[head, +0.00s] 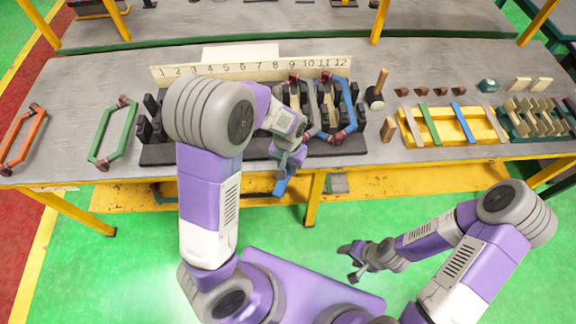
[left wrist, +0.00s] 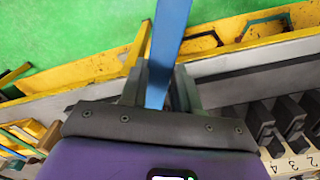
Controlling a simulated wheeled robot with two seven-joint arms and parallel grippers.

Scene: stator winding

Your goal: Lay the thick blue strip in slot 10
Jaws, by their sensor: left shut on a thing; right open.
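A blue strip (head: 284,185) hangs from my left gripper (head: 282,165), at the front edge of the bench in the head view. In the left wrist view, the blue strip (left wrist: 166,50) stands out between the two fingers of my left gripper (left wrist: 160,90), which is shut on it. Slot 10 is near coils at the right end and is partly covered. My right gripper (head: 354,262) is open and empty, in front of the bench.
A yellow rack (head: 450,138) with several coloured strips stands right of the block, beside a green rack (head: 535,120). A wooden-handled mallet (head: 378,88) stands between. Green (head: 113,132) and orange (head: 22,137) coils lie at the left.

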